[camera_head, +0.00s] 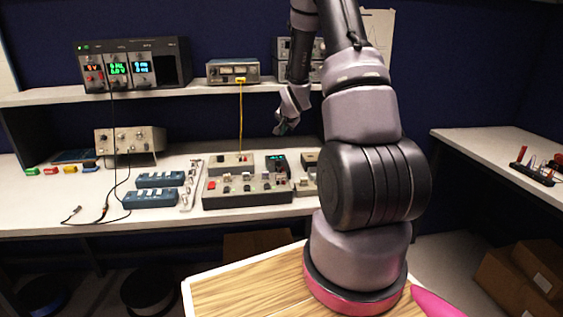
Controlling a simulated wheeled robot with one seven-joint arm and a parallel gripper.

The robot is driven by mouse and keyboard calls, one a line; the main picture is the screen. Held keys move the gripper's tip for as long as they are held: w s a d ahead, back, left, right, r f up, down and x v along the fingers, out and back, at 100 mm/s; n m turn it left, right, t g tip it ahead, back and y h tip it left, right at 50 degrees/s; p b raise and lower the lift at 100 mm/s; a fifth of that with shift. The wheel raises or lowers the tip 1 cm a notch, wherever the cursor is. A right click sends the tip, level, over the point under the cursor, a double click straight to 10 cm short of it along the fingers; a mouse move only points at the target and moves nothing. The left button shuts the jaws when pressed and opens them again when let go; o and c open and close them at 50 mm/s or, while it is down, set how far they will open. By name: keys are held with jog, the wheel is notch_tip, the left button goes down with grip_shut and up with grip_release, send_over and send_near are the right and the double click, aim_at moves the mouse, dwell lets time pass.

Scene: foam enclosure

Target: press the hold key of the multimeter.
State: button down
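A small dark instrument with a lit teal display (276,162) lies on the bench behind the grey control box; it looks like the multimeter. Its keys are too small to tell apart, so I cannot pick out the hold key. My gripper (284,128) hangs above and behind the bench items, pointing down, a little above the instrument in the picture and apart from it. Its fingers are small and dark, and I cannot tell whether they are open or shut. Nothing is visibly held.
A grey control box (247,192) with knobs and switches stands in front. Blue modules (152,198) and a bench instrument (130,141) are to the left. A yellow cable (240,120) hangs from the shelf (205,92). My arm hides part of the bench's right side.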

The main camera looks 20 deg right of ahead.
jog(key=shift+f, duration=4.35)
jog(key=shift+f, duration=0.15)
jog(key=shift+f, duration=0.3)
jog(key=shift+f, duration=0.3)
jog(key=shift+r, duration=0.75)
jog(key=shift+r, duration=2.5)
